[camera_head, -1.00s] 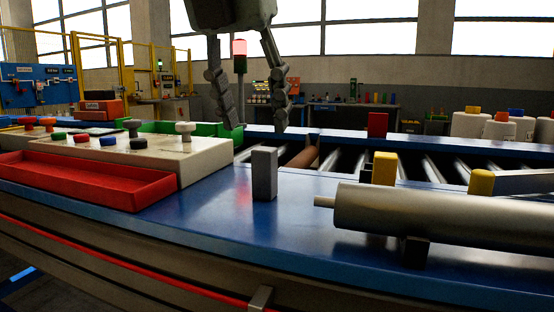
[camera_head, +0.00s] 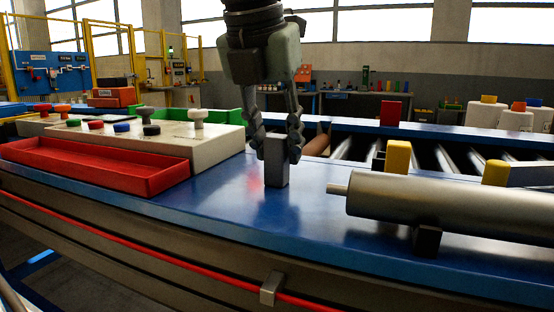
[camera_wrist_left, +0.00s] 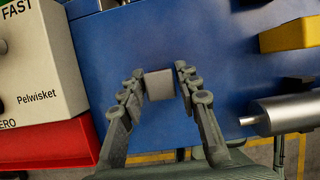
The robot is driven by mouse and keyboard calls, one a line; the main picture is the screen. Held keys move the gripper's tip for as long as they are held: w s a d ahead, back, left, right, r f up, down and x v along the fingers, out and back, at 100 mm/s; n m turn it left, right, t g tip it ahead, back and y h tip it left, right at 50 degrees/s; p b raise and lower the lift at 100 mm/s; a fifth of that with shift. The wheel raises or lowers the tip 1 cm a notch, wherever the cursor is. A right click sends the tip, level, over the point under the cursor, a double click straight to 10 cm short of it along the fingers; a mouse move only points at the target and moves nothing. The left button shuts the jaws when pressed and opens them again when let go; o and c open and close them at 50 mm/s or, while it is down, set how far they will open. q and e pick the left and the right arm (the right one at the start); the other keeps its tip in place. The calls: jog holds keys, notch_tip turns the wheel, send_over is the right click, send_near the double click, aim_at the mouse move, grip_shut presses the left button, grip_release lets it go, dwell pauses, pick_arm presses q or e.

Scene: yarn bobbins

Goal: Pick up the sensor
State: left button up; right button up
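The sensor appears to be the small upright grey block (camera_head: 276,175) on the blue tabletop, left of the metal roller; no label on it is readable. My left gripper (camera_head: 280,156) points down over it with one finger on each side of its upper part. In the left wrist view the block (camera_wrist_left: 159,84) sits between the fingertips of my left gripper (camera_wrist_left: 160,71). Narrow gaps show there on both sides, so the fingers are open around it and not closed on it. My right gripper is in no view.
A red tray (camera_head: 98,168) and a pale control box (camera_head: 215,143) with coloured knobs stand to the left. A large metal roller (camera_head: 440,205) lies to the right near yellow blocks (camera_head: 398,157). The blue surface (camera_head: 240,215) in front of the block is clear.

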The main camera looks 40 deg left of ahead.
pick_arm(q)
grip_shut()
jog(key=shift+r, duration=0.1)
